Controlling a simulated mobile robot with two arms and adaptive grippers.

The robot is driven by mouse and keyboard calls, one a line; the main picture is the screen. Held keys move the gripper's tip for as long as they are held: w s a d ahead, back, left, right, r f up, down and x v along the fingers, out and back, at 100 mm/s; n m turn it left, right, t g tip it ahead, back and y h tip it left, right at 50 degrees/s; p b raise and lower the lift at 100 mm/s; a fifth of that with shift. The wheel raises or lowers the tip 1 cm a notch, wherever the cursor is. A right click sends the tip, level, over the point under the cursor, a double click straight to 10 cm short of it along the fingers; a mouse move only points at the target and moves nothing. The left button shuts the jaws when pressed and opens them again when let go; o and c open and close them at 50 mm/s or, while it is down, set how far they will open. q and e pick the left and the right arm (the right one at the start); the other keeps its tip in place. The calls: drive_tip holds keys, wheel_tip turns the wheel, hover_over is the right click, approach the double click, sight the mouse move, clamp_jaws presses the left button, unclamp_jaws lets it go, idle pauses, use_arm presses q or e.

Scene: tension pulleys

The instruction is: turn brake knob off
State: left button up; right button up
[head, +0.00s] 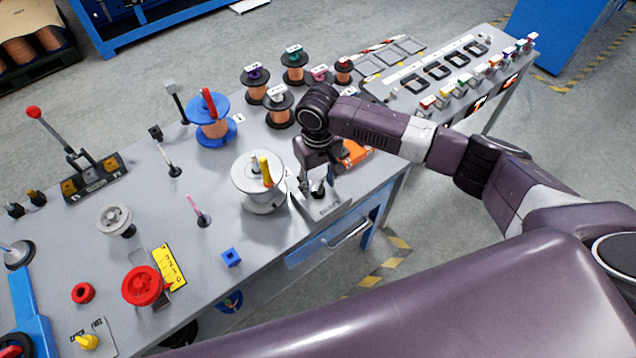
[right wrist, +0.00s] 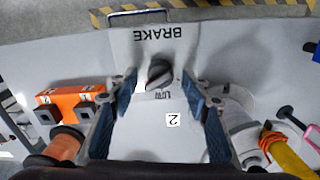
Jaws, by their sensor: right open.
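The brake knob (right wrist: 158,74) is a dark round knob with a raised grip. It sits on a pale plate (right wrist: 190,45) marked BRAKE, which reads upside down in the right wrist view. Part of a label, apparently LOW, shows beside the knob. My right gripper (right wrist: 161,90) is open, its blue-padded fingers on either side of the knob, with visible gaps between. In the head view, my right gripper (head: 318,188) points down over the brake plate (head: 324,209) near the table's front edge and largely hides the knob. My left gripper is not in view.
A white spool (head: 258,190) with a yellow piece stands just left of the gripper. An orange block (head: 354,153) lies close on the right. A blue spool (head: 210,128) and several copper spools stand behind. A row of switches (head: 480,75) fills the far right table.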

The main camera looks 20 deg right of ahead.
drive_tip(key=shift+f, duration=0.6)
drive_tip(key=shift+c, duration=0.4)
drive_tip(key=c, duration=1.1)
